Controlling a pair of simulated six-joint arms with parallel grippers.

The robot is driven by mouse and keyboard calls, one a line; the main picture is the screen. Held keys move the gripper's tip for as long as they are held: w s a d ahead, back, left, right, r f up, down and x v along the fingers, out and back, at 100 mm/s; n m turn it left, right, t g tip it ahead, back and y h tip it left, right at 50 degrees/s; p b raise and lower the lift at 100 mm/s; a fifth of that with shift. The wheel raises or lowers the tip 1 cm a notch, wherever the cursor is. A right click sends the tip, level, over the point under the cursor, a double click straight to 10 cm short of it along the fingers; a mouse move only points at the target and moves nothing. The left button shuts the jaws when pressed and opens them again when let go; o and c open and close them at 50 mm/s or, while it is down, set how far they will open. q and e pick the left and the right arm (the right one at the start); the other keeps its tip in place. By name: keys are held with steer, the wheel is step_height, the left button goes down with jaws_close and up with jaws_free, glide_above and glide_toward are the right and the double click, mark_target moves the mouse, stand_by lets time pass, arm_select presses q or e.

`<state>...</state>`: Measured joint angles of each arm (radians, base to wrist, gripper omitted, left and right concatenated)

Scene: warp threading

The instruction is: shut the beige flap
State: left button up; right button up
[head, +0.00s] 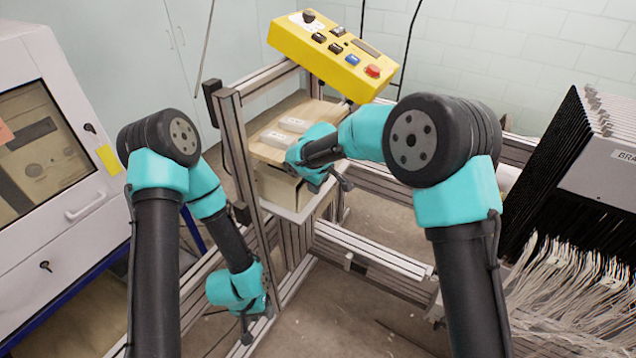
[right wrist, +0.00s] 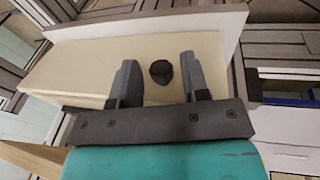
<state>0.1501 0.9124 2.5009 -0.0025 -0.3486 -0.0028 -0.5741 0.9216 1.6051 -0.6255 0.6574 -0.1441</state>
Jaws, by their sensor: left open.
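The beige flap (right wrist: 85,72) fills much of the right wrist view as a pale panel with a round dark knob (right wrist: 160,72). My right gripper (right wrist: 160,75) is open, one finger on each side of the knob, with gaps showing; I cannot tell how far the panel lies beyond the fingertips. In the head view the beige front (head: 280,190) shows under a wooden top, and my right gripper (head: 331,184) partly covers it. How far the flap stands open is unclear. My left gripper (head: 247,328) is open and empty, low at the left, away from the flap.
A yellow control box (head: 335,55) stands above the wooden top (head: 275,150), which bears two grey blocks. Aluminium rails (head: 375,255) frame the beige unit. Dark plates with white threads (head: 575,290) stand at the right, and a white cabinet (head: 70,170) at the left.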

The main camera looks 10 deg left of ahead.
steer(key=shift+o, duration=0.5)
steer(key=v, duration=1.7)
steer(key=shift+r, duration=0.2)
steer(key=shift+f, duration=0.1)
steer(key=s+d+f+m+g+y, duration=0.1)
steer(key=s+d+f+m, duration=0.1)
steer(key=d+f, duration=0.5)
steer(key=s+d+f+m+g, duration=0.1)
steer(key=d+f+m, duration=0.15)
steer(key=f, duration=0.75)
steer(key=s+d+f+m+y, duration=0.1)
steer(key=s+d+f, duration=0.1)
steer(key=d+f, duration=0.55)
steer(key=s+d+f+m, duration=0.5)
steer(key=s+d+f, duration=0.2)
steer(key=s, duration=0.4)
steer(key=s+d+f+m+y, duration=0.1)
steer(key=s+d+f+m, duration=0.4)
steer(key=s+f, duration=0.5)
steer(key=d, duration=0.2)
steer(key=shift+s+d, duration=0.35)
steer(key=shift+s, duration=0.05)
